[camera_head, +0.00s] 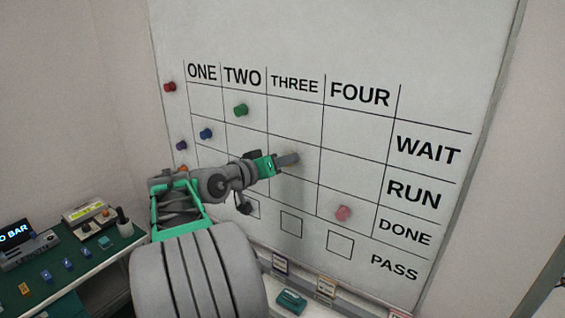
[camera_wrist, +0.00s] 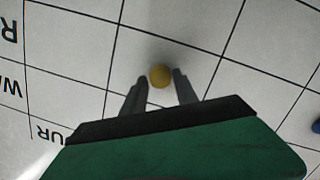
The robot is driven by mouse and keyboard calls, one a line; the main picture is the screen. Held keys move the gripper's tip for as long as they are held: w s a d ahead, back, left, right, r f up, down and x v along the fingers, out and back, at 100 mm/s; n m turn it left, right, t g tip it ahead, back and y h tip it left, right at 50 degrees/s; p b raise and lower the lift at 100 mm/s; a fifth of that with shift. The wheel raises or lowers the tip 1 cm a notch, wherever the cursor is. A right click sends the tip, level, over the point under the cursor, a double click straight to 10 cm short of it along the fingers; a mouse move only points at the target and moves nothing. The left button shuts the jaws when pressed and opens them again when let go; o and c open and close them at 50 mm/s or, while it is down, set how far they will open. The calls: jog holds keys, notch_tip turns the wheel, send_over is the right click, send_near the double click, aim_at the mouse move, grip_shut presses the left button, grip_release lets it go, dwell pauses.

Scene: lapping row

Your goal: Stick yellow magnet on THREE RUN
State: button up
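The yellow magnet (camera_wrist: 160,76) is round and sits between my fingertips in the wrist view, with a finger close against each side. My gripper (camera_head: 290,160) is at the whiteboard (camera_head: 330,40), and its fingers look shut on the magnet. The fingertips are over the cell in the THREE column and RUN row (camera_head: 311,168). In the head view the fingers hide most of the magnet. I cannot tell whether it touches the board; a soft shadow lies beside it in the wrist view.
A green magnet (camera_head: 241,110), a blue magnet (camera_head: 206,134) and a pink magnet (camera_head: 343,213) are on the grid. Red (camera_head: 169,87) and purple (camera_head: 181,146) magnets are at its left edge. A cluttered green bench (camera_head: 100,250) stands at lower left. A ledge runs below the board.

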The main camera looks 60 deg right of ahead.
jog(key=o, duration=0.3)
